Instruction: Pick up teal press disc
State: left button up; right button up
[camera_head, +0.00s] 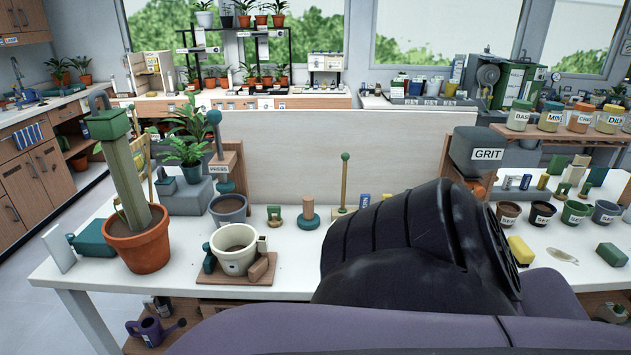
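At the wooden stand labelled PRESS, a tool with a teal ball knob (214,117) stands upright, and a dark teal disc (225,187) shows at its lower end. Farther right on the white table, a round teal base (308,223) with a thick pinkish post lies flat. I cannot tell from the view alone which of these is the press disc. Neither gripper's fingers show. A large black and purple part of my arm fills the lower middle and right and hides the table behind it.
A terracotta pot (138,243) with a tall green post stands at left. A white pot (234,250) sits on a wooden board, with a grey pot (229,208) behind. A wooden back panel (330,150) closes the table's rear. Several small labelled pots stand at right.

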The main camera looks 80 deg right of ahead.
aim_at(314, 223)
jog(key=z, duration=2.45)
